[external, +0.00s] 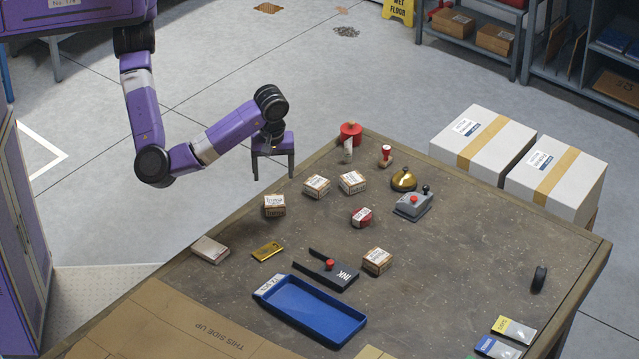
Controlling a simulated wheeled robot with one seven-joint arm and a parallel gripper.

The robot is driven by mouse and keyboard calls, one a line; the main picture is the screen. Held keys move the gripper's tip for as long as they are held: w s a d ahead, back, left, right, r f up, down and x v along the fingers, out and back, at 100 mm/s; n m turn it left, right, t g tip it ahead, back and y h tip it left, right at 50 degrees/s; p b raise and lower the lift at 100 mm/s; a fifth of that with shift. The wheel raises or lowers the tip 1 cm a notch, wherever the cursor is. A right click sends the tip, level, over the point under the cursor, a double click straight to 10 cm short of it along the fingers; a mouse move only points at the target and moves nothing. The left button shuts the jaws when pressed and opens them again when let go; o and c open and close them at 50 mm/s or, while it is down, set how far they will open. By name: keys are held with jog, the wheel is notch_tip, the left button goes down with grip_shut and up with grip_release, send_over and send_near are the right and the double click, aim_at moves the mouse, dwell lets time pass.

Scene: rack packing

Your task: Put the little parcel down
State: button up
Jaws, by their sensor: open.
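My gripper (273,178) is open and empty, fingers pointing down, above the table's far left edge. It is apart from every parcel. I cannot tell which parcel the task means. A blue tray (312,309) lies empty at the front of the table.
White cartons (483,140) stand behind. The table's right middle is mostly clear.

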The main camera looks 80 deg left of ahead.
jog(key=w+a+r+m+t+y, duration=0.2)
jog(key=w+a+m+t, duration=0.25)
jog(key=a, duration=0.55)
jog(key=w+a+r+m+t+y, duration=0.1)
jog(key=w+a+m+t+y, duration=0.25)
jog(key=a, duration=0.65)
jog(key=w+a+r+m+t, duration=0.2)
jog(key=w+a+m+t, duration=0.15)
jog(key=w+a, duration=0.45)
jog(key=s+d+f+m+t+h, duration=0.1)
jog(key=s+f+m+h, duration=0.25)
jog(key=s, duration=0.75)
jog(key=s+f+m+t+h, duration=0.25)
jog(key=s+f+m, duration=0.25)
jog(key=s, duration=0.6)
jog(key=s+d+r+n, duration=0.1)
jog(key=s+d+r, duration=0.1)
jog(key=s, duration=0.5)
jog(key=s+d+r+n+h, duration=0.1)
jog(key=s+d, duration=0.3)
jog(key=s, duration=0.4)
jog(key=shift+d+r, duration=0.4)
jog(key=shift+r, duration=0.3)
